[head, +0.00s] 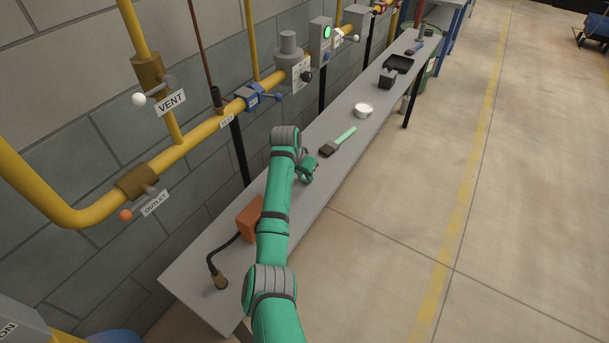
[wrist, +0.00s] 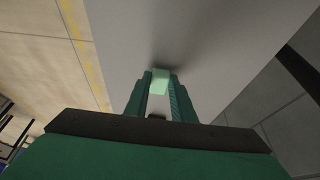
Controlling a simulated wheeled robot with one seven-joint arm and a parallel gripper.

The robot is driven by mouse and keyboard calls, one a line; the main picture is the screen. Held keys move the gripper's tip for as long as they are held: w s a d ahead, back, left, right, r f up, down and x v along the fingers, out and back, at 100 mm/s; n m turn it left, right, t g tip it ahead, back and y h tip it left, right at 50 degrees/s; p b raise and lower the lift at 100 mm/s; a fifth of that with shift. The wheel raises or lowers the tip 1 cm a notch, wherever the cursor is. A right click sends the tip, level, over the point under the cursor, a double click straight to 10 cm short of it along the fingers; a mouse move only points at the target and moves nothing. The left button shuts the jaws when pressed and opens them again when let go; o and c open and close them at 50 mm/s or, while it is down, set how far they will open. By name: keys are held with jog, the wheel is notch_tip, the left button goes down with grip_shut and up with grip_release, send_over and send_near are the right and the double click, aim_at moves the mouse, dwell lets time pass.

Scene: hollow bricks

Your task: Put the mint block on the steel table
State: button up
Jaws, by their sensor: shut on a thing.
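The mint block (wrist: 159,86) is a small pale green piece between my fingertips in the wrist view. My gripper (wrist: 160,92) is shut on it. The steel table (wrist: 210,40) is a plain grey surface beyond the block, with a soft dark shadow close by. I cannot tell whether the block touches it. In the head view my gripper (head: 309,176) is over the long narrow steel table (head: 310,205), near its right edge. The block cannot be made out there.
Yellow pipes (head: 200,131) with valves run along the wall. Floor to the right is open.

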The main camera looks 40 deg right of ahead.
jog(key=shift+f, duration=0.15)
jog(key=o, duration=1)
jog(key=v, duration=1.2)
jog(key=shift+s+a, duration=0.1)
